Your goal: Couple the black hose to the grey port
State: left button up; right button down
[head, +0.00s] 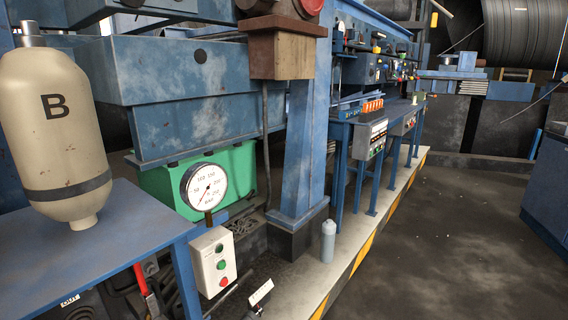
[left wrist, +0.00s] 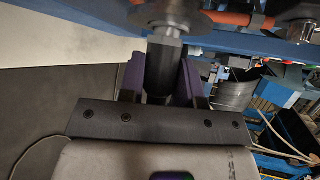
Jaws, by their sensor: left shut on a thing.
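In the left wrist view my left gripper (left wrist: 161,88) has its purple fingers shut on a black cylinder (left wrist: 160,72), which looks like the end of the black hose. A grey metal fitting (left wrist: 166,42) stands directly above the black end, in line with it. I cannot tell whether this fitting belongs to the hose or is the grey port, nor whether the two are joined. A round grey disc (left wrist: 180,18) lies just above the fitting. Neither gripper shows clearly in the head view, and my right gripper is not seen.
In the head view a beige bottle marked B (head: 60,135) stands over a blue bench (head: 100,245). An OUT label (head: 69,299) and a red lever (head: 147,288) sit below it. A gauge (head: 204,187) and button box (head: 213,262) are beside. An orange pipe (left wrist: 245,19) crosses the wrist view.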

pick_arm(q)
jog(key=shift+a+f, duration=0.3)
jog(key=shift+a, duration=0.1)
dwell(1.1)
